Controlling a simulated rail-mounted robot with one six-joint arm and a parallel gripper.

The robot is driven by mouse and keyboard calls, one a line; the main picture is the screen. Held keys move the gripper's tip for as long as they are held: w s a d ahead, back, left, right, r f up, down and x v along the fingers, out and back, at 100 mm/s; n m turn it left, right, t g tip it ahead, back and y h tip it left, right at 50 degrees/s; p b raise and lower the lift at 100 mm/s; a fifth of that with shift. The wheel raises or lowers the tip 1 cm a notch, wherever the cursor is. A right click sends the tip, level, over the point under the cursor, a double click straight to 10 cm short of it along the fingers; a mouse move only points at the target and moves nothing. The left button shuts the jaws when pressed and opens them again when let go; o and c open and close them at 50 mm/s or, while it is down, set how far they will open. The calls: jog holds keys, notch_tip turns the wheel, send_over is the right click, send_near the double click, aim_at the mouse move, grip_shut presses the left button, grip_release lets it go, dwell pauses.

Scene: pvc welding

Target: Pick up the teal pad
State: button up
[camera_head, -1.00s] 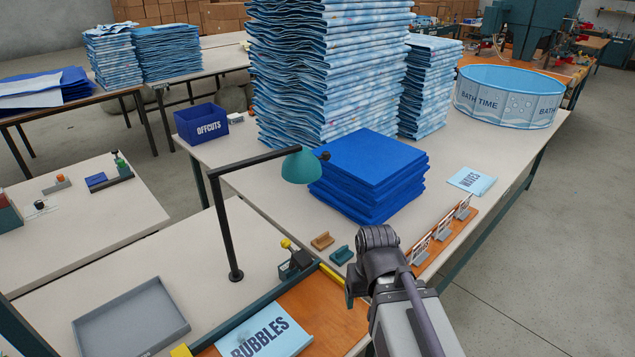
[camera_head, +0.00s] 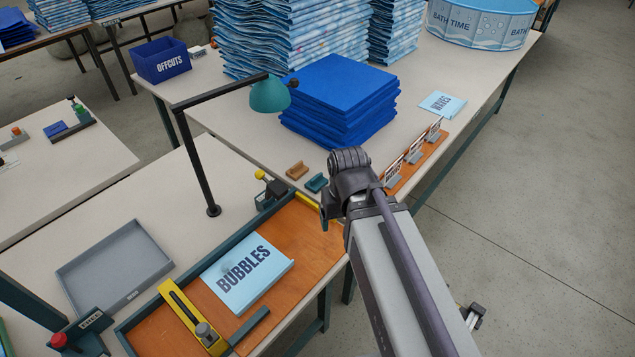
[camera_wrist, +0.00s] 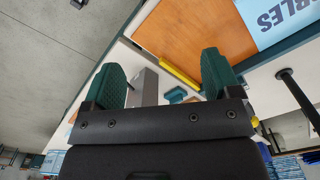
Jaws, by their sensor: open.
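The teal pad (camera_head: 316,182) is a small notched block lying on the pale table, right of a similar brown block (camera_head: 297,170) and in front of the stack of blue sheets. It also shows in the wrist view (camera_wrist: 175,95), seen between my two fingers and well beyond them. My gripper (camera_wrist: 162,78) has two green ribbed fingers spread wide with nothing between them. In the head view my arm reaches close beside the pad on its right, and the fingers cannot be made out there.
A black lamp post with a teal shade (camera_head: 268,95) arches left of the pad. An orange rack (camera_head: 416,160) with upright cards stands to the right. In front are a framed orange board (camera_head: 310,235) with a BUBBLES sheet (camera_head: 245,272) and a grey tray (camera_head: 112,265).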

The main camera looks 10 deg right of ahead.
jog(key=shift+w, duration=0.1)
jog(key=n+b, duration=0.5)
jog(key=n, duration=1.9)
send_over(317, 176)
jog(key=f, duration=0.5)
jog(key=shift+s+a+f, duration=0.2)
jog(key=shift+s+f, duration=0.05)
jog(key=shift+s, duration=0.05)
jog(key=shift+w+n, duration=0.2)
jog(key=shift+n, duration=0.5)
notch_tip(317, 176, down, 11)
jog(key=b, duration=1.1)
jog(key=shift+d, duration=0.1)
jog(key=shift+r, duration=0.2)
jog(key=c, duration=1)
